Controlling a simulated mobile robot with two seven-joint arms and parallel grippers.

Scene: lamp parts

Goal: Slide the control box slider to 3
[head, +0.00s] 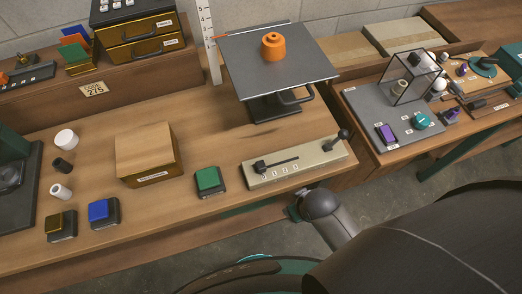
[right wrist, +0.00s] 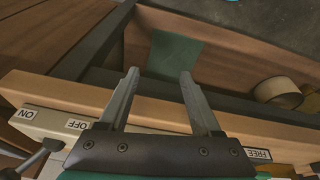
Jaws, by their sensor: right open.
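The control box (head: 318,160) is a long beige box lying near the table's front edge in the head view. Its black slider knob (head: 260,167) sits at the left end of a dark slot, above small marks too small to read surely. A dark lever (head: 343,135) stands at its right end. My right gripper (right wrist: 159,75) is open and empty in the right wrist view, its fingers over the table edge. A pale panel with ON and OFF labels (right wrist: 55,120), seemingly the control box, lies partly behind the gripper's body there. My left gripper is out of view.
A green button (head: 208,180) is just left of the control box, with a wooden block (head: 146,152) beyond. A grey stand (head: 285,75) with an orange weight (head: 273,46) is behind. A grey board (head: 375,110) with several parts lies right.

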